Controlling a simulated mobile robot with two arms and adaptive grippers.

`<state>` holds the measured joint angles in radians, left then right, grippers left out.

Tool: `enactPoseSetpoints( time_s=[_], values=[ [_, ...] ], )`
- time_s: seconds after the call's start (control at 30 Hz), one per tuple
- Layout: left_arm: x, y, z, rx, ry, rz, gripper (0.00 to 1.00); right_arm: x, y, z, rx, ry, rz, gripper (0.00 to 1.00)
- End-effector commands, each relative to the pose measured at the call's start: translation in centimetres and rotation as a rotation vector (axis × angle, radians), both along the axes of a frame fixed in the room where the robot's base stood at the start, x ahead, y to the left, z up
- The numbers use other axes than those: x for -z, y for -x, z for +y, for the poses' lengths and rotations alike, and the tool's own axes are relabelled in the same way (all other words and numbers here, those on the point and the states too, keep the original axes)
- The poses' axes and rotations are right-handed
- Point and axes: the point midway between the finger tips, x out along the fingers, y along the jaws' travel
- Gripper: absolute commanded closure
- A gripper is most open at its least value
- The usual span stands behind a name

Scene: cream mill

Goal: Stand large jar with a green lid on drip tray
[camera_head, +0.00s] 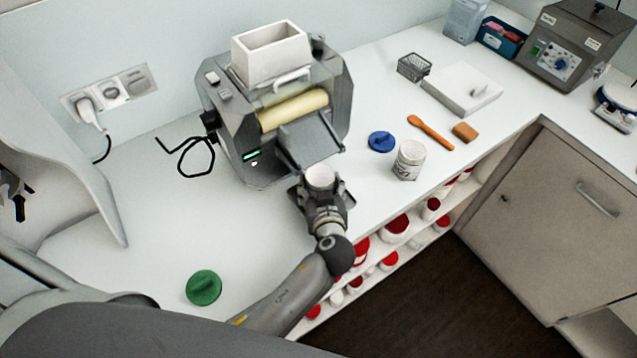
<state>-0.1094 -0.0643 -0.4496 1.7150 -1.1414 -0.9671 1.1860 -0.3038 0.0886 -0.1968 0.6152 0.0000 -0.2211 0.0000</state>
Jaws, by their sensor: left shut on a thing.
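My left gripper (322,190) is shut on a white, open-topped jar (320,177) in front of the mill. The jar is upright or nearly so, just below the lip of the mill's grey chute (312,138). The gripper and jar hide what is beneath, and I cannot make out a drip tray there. A loose green lid (203,287) lies flat on the counter at the lower left, apart from the jar. My right gripper is not in view.
The grey mill (238,120) has a white hopper (270,52). To its right are a blue lid (381,141), a white jar (409,160), an orange spatula (430,132) and a wire basket (413,67). Red-lidded jars fill shelves below.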

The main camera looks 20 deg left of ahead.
Motion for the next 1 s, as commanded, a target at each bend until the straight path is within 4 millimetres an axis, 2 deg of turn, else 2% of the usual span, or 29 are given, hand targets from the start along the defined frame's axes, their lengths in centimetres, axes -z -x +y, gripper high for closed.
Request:
enactPoseSetpoints(
  time_s=[0.07,0.1,0.27,0.47,0.67,0.77,1.0],
  values=[
    [0.2,0.1,0.0,-0.001,0.002,0.008,0.56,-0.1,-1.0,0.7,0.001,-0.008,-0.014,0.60],
    [0.3,0.2,0.0,-0.001,0.002,0.009,0.37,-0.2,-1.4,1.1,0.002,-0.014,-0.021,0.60],
    [0.3,0.1,0.0,-0.001,0.003,0.009,0.19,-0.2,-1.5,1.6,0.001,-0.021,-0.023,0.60],
    [0.2,0.1,0.0,-0.001,0.002,0.007,0.19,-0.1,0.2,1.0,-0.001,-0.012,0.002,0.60],
    [0.0,0.5,-0.2,0.000,0.003,0.007,0.19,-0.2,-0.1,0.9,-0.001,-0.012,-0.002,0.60],
    [-0.5,1.5,-0.7,0.000,0.004,0.009,0.19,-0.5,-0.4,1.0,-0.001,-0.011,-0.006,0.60],
    [-2.4,5.6,-2.5,-0.002,0.006,0.009,0.19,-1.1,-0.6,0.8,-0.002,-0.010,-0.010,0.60]
  ],
)
